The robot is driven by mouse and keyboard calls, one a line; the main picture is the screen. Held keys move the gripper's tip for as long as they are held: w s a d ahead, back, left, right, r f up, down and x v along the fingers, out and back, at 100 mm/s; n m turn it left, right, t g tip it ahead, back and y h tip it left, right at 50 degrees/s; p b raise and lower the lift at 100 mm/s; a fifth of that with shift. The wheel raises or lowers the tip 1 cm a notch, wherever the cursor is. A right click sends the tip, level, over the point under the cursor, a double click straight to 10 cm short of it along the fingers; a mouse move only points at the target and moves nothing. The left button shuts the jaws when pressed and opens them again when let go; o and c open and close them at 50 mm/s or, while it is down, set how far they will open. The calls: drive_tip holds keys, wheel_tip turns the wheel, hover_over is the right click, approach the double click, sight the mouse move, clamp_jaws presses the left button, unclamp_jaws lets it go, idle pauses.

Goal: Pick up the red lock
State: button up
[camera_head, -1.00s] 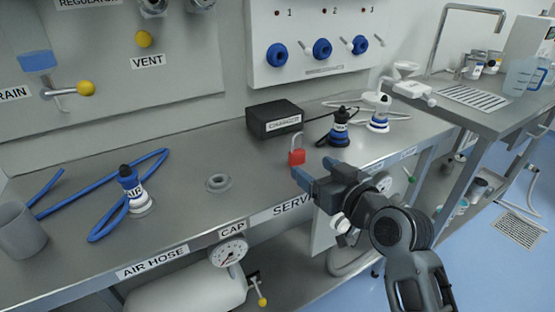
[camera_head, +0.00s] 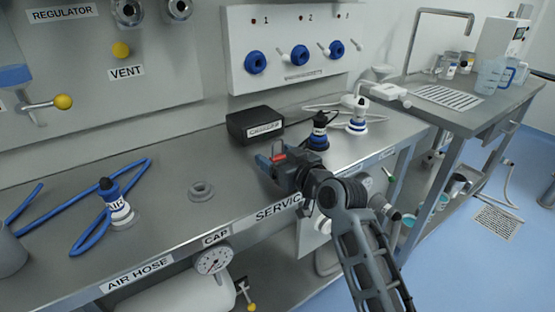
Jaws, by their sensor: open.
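The red lock (camera_head: 279,157) stands on the grey metal bench (camera_head: 170,178), in front of the black box. Only a small red part of it shows; my gripper hides most of its body. My gripper (camera_head: 270,160) is open, with its blue fingertips right at the lock. I cannot tell whether the fingers touch the lock or whether it lies fully between them.
The black box (camera_head: 255,125) stands just behind the lock. Black, white and blue connectors (camera_head: 318,132) stand to the right. A grey ring (camera_head: 201,191) and a blue air hose (camera_head: 85,200) lie to the left. The bench's front edge runs below my arm.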

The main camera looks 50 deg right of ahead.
sight(277, 140)
drive_tip(key=shift+c, duration=0.3)
drive_tip(key=c, duration=1.1)
drive_tip(key=shift+r, duration=0.1)
drive_tip(key=shift+r, duration=0.5)
wheel_tip(277, 140, up, 3)
drive_tip(key=s+d+r, duration=0.1)
drive_tip(key=s+r, duration=0.1)
drive_tip(key=s, duration=0.1)
drive_tip(key=s+d+r, duration=0.2)
drive_tip(key=s, duration=0.2)
drive_tip(key=s+d+r+b, duration=0.1)
drive_tip(key=s+d+r, duration=0.1)
drive_tip(key=s, duration=0.1)
drive_tip(key=shift+s+r, duration=0.3)
drive_tip(key=shift+r, duration=0.1)
